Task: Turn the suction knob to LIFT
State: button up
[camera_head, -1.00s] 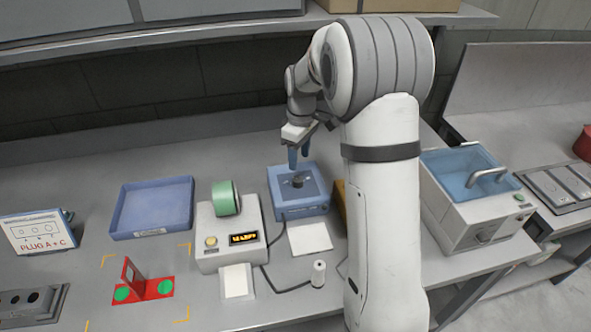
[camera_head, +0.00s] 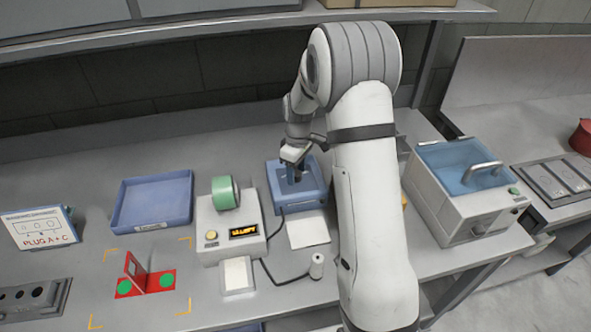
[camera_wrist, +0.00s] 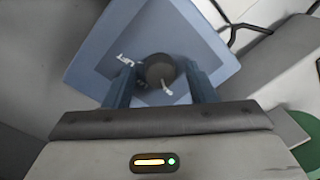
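The blue suction box (camera_head: 312,200) stands on the bench, and its blue top also fills the upper middle of the wrist view (camera_wrist: 90,65). A round dark knob (camera_wrist: 159,69) sits on its top. A white label, apparently LIFT, is left of the knob; a white mark shows at its lower right edge, too small to read. My gripper (camera_wrist: 160,88) points down over the box with one blue finger on either side of the knob. The fingers look apart from the knob, with small gaps. In the head view my gripper (camera_head: 294,176) hides the knob.
A grey device (camera_head: 230,228) with a green roll (camera_head: 224,193) and a lit display stands left of the box. A white spool (camera_head: 317,265) and cable lie in front. A blue tray (camera_head: 153,200) is further left, and a blue-lidded bath (camera_head: 460,190) is at right.

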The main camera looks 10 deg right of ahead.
jog(key=shift+a, duration=0.1)
jog(key=c, duration=0.9)
jog(key=shift+m, duration=0.3)
jog(key=m+b, duration=0.2)
jog(key=m, duration=0.2)
jog(key=shift+f, duration=0.1)
jog(key=m+b, duration=0.2)
jog(key=m, duration=0.3)
jog(key=shift+m, duration=0.4)
jog(key=m+b, duration=0.1)
jog(key=m, duration=0.2)
jog(key=shift+m+t, duration=0.3)
jog(key=m, duration=0.3)
jog(key=shift+m+b, duration=0.3)
jog(key=shift+b, duration=0.1)
jog(key=m+b, duration=0.1)
jog(key=m, duration=0.5)
jog(key=shift+s, duration=0.1)
jog(key=shift+m, duration=0.3)
